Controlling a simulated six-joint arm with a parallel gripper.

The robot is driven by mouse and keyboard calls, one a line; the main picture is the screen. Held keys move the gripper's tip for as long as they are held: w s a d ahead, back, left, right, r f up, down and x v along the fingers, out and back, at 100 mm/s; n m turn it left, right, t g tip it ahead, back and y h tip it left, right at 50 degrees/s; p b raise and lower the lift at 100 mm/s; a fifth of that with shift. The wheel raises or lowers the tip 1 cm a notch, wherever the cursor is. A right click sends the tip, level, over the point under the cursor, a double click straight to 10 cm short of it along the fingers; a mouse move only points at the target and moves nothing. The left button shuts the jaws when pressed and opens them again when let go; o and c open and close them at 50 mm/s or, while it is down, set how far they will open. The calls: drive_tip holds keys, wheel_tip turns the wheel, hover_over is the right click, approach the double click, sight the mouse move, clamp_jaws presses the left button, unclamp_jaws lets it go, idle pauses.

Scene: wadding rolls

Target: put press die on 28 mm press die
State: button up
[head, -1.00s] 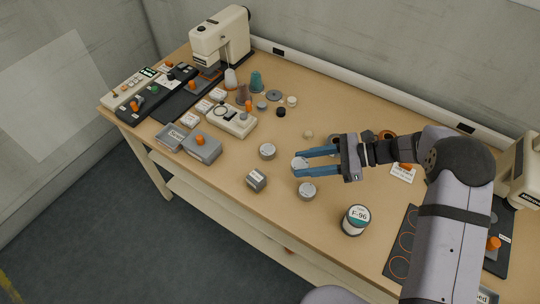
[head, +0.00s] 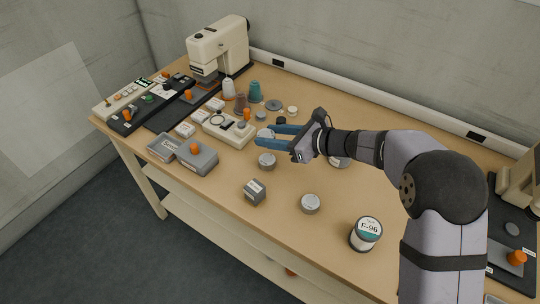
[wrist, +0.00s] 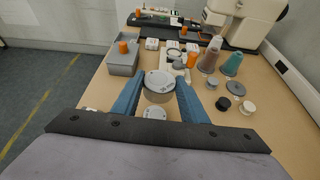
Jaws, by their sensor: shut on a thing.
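My gripper (head: 266,137) is shut on a round silver-grey press die with a pale, labelled top (head: 265,133). The held die also shows between the blue fingers in the wrist view (wrist: 159,82), apparently upright; its lettering is too small to read surely. A similar round tin-like piece (head: 267,161) stands on the table just below the gripper in the head view. A round pale top (wrist: 154,112) shows under the gripper in the wrist view. Another such piece (head: 310,204) stands farther right. I cannot tell which is the 28 mm press die.
A small grey labelled block (head: 255,192) and a tin marked F-96 (head: 366,233) stand toward the front edge. Grey boxes (head: 197,158), a cream device (head: 229,128) and thread spools (head: 254,92) lie beyond the gripper.

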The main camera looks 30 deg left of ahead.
sight(272, 161)
drive_tip(key=shift+f+p, duration=0.4)
drive_tip(key=shift+f, duration=3.3)
drive_tip(key=o, duration=1.3)
drive_tip(key=shift+f, duration=0.15)
drive_tip(key=b+v, duration=0.1)
drive_tip(key=v, duration=1.1)
drive_tip(key=shift+b, duration=0.35)
drive_tip(key=s+d+r+n+h+p, duration=0.1)
drive_tip(key=s+d+n+h, duration=0.3)
drive_tip(key=d, duration=0.8)
drive_tip(key=s+d+r+n+h+p, duration=0.1)
drive_tip(key=s+d+n+h+p, duration=0.3)
drive_tip(key=s+d+n, duration=0.3)
drive_tip(key=s+d+r+n+h+p, duration=0.1)
drive_tip(key=s+d+n+h+p, duration=0.2)
drive_tip(key=d, duration=1.4)
drive_tip(key=s+n+h, duration=0.2)
drive_tip(key=s+n, duration=0.1)
drive_tip(key=n, duration=0.1)
drive_tip(key=shift+d+r+h, duration=0.15)
drive_tip(key=shift+d+h, duration=0.1)
drive_tip(key=shift+h, duration=0.05)
